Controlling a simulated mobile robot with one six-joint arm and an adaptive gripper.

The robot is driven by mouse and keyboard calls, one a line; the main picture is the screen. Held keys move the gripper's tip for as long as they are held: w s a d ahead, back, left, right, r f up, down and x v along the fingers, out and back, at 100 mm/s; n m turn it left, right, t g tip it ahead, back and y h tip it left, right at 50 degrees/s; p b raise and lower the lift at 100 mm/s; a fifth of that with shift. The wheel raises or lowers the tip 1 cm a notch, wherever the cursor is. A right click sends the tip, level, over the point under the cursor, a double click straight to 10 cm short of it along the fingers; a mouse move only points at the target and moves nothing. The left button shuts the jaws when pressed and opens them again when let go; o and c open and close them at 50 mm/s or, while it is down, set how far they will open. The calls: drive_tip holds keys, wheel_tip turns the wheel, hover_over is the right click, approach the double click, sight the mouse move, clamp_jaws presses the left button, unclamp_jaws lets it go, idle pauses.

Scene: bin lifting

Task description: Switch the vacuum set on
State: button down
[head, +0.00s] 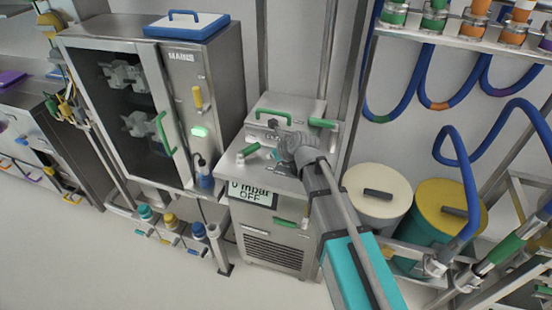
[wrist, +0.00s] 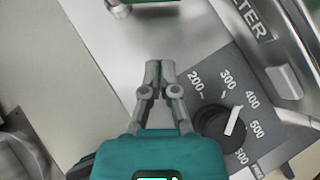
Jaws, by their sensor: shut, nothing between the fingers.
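The vacuum set (head: 272,238) is a grey steel cabinet standing in the middle of the head view. Its front display (head: 252,193) reads 0 mbar OFF. My gripper (head: 277,137) is over its top, with the fingers partly hard to make out there. In the wrist view my gripper (wrist: 158,68) is shut and empty, its two fingertips together. A black dial (wrist: 220,127) with a white pointer sits to the right of the fingers, on a dark plate marked 200, 300, 400, 500. I cannot tell whether the fingertips touch the surface beneath.
Green handles (head: 273,115) and a green lever (head: 323,123) are on the set's top. A steel cabinet marked MAINS (head: 215,90) stands to the left. A cream-lidded drum (head: 376,178) and a yellow-lidded drum (head: 455,195) stand to the right. The floor (head: 120,260) at front left is clear.

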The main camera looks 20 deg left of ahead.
sight(249, 153)
drive_tip(key=b+x, duration=0.3)
drive_tip(key=x, duration=0.2)
drive_tip(key=shift+f, duration=0.15)
drive_tip(key=shift+w+a+r, duration=0.15)
drive_tip(key=shift+w+a, duration=0.1)
drive_tip(key=shift+a, duration=0.25)
drive_tip(key=shift+w+a+r, duration=0.1)
drive_tip(key=shift+w+a, duration=0.15)
drive_tip(key=shift+a, duration=0.3)
drive_tip(key=shift+w+a, duration=0.3)
drive_tip(key=shift+a, duration=0.4)
drive_tip(key=shift+s+a, duration=0.15)
drive_tip(key=shift+a, duration=0.05)
